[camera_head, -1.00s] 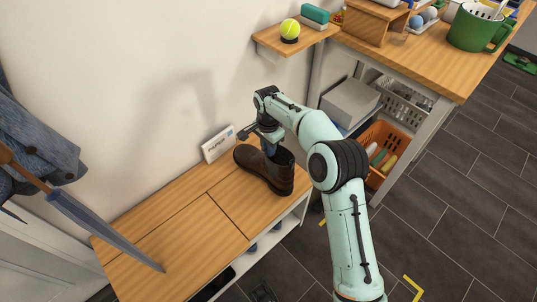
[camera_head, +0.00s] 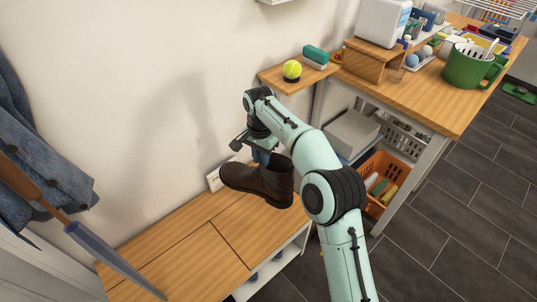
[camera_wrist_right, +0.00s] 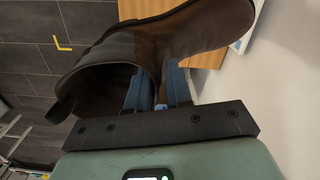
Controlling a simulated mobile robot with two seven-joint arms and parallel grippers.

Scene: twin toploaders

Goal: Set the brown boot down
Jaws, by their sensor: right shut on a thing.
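The brown boot (camera_head: 258,182) hangs from my right gripper (camera_head: 263,157), above the wooden bench (camera_head: 190,236). Its toe points left and its heel is at the right. In the right wrist view, the blue fingers (camera_wrist_right: 159,88) are shut on the wall of the boot's shaft, beside its dark opening (camera_wrist_right: 100,92). The boot's sole looks clear of the bench top. My left gripper is not in view.
A small white box (camera_head: 214,181) stands against the wall behind the boot, partly covered by it. A long blue object with a wooden handle (camera_head: 100,250) crosses the bench's left end. A small shelf with a tennis ball (camera_head: 292,69) is above. The bench's middle is bare.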

